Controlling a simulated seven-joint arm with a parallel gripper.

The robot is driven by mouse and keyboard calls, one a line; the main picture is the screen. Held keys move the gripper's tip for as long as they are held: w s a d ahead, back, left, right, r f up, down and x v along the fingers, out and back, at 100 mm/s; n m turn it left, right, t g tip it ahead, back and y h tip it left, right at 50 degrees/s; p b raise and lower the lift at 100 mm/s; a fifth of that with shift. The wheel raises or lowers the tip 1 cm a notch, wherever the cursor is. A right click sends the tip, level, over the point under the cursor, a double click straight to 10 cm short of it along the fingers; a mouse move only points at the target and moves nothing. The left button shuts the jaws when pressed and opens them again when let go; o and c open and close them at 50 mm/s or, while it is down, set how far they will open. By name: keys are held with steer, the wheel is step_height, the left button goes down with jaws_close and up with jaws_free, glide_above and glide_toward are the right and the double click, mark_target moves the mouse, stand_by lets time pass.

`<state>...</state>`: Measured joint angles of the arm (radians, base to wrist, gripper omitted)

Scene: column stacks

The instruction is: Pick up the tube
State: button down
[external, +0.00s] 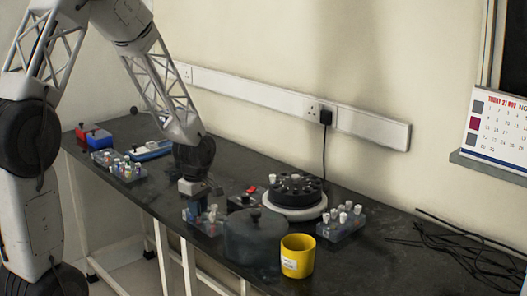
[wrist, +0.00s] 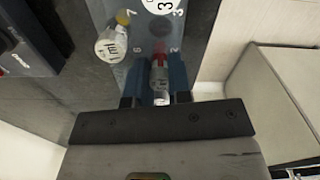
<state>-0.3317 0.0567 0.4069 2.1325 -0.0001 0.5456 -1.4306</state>
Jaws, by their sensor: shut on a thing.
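My gripper (wrist: 156,88) shows in the wrist view with its two dark blue fingers on either side of a small tube (wrist: 160,75) with a pale cap and a red part. It is shut on this tube. The tube is at a grey rack (wrist: 190,14) with printed numbers; I cannot tell whether its lower end is still in a hole. Another white-capped tube (wrist: 110,46) leans up and left of the fingers. In the external view my gripper (external: 198,198) is just above the rack (external: 204,219) at the bench's front edge, and the held tube is hard to make out.
Behind are a centrifuge (external: 295,195) and another tube rack (external: 341,222). A further rack (external: 119,168) is at left. Loose black cables (external: 455,245) lie at right.

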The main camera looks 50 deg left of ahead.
steer(key=shift+r, duration=0.15)
steer(key=shift+r, duration=0.7)
step_height(320, 180, up, 2)
steer(key=s+d, duration=0.2)
steer(key=s, duration=0.5)
steer(key=s+d+r, duration=0.1)
steer(key=s+d, duration=0.2)
steer(key=s, duration=0.5)
steer(key=shift+r, duration=0.15)
steer(key=shift+s, duration=0.1)
